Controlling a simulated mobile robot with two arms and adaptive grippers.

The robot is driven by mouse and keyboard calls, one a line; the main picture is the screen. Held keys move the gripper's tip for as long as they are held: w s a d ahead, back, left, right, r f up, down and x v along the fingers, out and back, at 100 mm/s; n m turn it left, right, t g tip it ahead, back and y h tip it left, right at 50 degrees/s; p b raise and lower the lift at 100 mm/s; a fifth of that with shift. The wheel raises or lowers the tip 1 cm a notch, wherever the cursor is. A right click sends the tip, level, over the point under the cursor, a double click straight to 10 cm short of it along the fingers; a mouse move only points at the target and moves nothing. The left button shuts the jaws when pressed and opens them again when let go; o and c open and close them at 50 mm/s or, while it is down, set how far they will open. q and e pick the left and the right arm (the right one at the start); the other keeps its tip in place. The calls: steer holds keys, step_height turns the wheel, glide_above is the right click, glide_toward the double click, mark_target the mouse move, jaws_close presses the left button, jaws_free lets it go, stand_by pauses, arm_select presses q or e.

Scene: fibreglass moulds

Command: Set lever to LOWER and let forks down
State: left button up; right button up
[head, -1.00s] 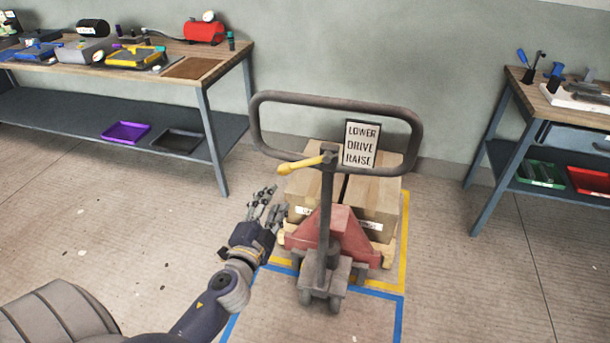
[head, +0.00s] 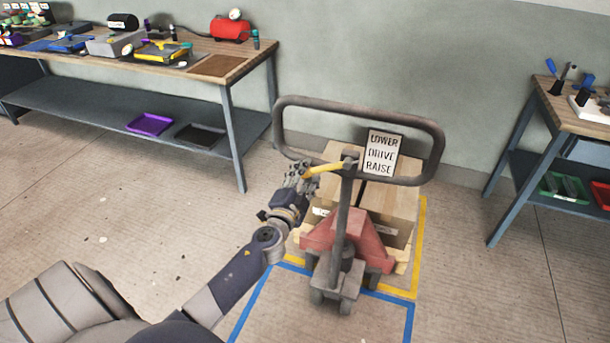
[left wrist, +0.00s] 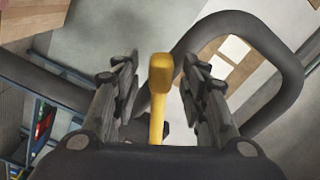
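The yellow lever (head: 322,169) sticks out to the left from the top of the pallet truck's post, below the grey loop handle (head: 284,137). A sign (head: 382,153) on the handle reads LOWER, DRIVE, RAISE from top to bottom. My left gripper (head: 298,174) is at the lever's free end. In the left wrist view the lever (left wrist: 160,95) stands between the two open fingers (left wrist: 158,85), with a gap on each side. The forks are hidden under the load. My right gripper is in neither view.
Cardboard boxes (head: 392,200) sit on a pallet on the red truck (head: 352,240), inside a yellow floor outline. A blue floor outline (head: 262,292) lies nearer me. Workbenches stand at the left (head: 230,68) and right (head: 580,122). The floor at left is clear.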

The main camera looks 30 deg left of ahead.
arm_select(q)
jaws_close()
